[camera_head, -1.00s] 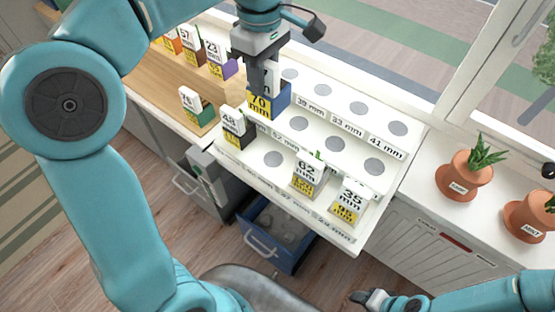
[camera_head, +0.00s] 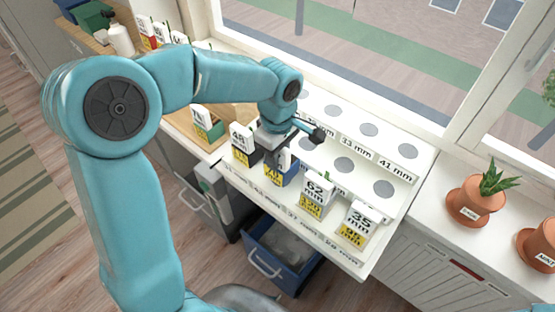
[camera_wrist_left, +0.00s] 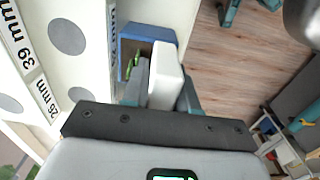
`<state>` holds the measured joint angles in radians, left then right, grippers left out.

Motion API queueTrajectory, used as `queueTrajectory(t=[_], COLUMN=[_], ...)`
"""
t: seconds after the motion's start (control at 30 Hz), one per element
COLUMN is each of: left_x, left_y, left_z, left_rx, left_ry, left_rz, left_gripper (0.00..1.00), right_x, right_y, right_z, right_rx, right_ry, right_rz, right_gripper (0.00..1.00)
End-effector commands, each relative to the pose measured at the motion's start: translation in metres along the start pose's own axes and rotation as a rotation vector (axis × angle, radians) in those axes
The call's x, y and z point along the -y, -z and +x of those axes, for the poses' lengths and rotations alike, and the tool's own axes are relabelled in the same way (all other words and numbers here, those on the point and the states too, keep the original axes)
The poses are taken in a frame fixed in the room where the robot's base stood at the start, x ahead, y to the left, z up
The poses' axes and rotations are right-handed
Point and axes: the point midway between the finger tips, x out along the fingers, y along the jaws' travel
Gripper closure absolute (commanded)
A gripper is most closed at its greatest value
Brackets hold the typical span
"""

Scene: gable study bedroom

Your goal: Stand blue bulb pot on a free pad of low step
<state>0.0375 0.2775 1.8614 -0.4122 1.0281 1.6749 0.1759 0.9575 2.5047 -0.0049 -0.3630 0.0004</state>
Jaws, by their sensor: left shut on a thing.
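The blue bulb pot (camera_head: 285,178) has a white and yellow card marked 70 mm. My left gripper (camera_head: 275,153) is shut on it from above and holds it over the low step (camera_head: 300,213), between a black pot (camera_head: 243,155) and a pot marked 62 (camera_head: 314,205). I cannot tell whether its base touches the pad, which is hidden. In the left wrist view, the blue pot (camera_wrist_left: 130,34) shows green shoots and a white card (camera_wrist_left: 166,75) between my fingers. My right gripper is not in view.
A pot marked 35 (camera_head: 357,226) stands at the low step's right end. The middle step has a bare pad (camera_head: 383,188), and the top step has several. A green pot (camera_head: 207,125) sits on the wooden board. Terracotta pots (camera_head: 473,203) stand right; an open blue drawer (camera_head: 284,258) is below.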

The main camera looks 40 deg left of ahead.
Motion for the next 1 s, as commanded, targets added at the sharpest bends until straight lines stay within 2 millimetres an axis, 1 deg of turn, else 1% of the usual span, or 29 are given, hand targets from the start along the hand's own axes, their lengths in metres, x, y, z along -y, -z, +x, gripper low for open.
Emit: queueTrajectory(t=[0.03, 0.13, 0.4, 0.53, 0.57, 0.6, 0.63, 0.9, 1.0], left_x=[0.0, 0.0, 0.0, -0.001, 0.0, 0.0, 0.0, 0.0, 0.0], left_y=[0.0, 0.0, 0.0, 0.0, 0.0, 0.0, 0.0, 0.0, 0.0], left_z=[0.008, 0.019, 0.021, 0.026, 0.026, 0.025, 0.025, 0.024, 0.017], left_rx=[0.0, 0.0, 0.0, 0.0, 0.0, 0.0, 0.0, 0.0, 0.0], left_ry=[0.003, 0.0, -0.002, -0.002, -0.001, -0.001, 0.0, 0.0, 0.0], left_rz=[-0.001, 0.0, 0.0, 0.0, 0.001, 0.001, 0.001, 0.001, 0.0], left_gripper=[1.0, 1.0, 1.0, 1.0, 0.69, 0.56, 0.47, 0.47, 0.47], right_x=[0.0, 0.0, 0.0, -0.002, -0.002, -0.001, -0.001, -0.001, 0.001], right_y=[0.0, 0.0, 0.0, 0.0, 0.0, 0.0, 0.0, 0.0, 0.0], right_z=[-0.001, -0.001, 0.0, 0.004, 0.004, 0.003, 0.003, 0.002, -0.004], right_rx=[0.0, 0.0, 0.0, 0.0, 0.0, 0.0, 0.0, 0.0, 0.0], right_ry=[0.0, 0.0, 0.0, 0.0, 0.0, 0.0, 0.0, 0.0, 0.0], right_rz=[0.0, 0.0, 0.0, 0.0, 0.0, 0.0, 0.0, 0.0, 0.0], right_gripper=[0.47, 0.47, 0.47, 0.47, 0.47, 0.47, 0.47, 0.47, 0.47])
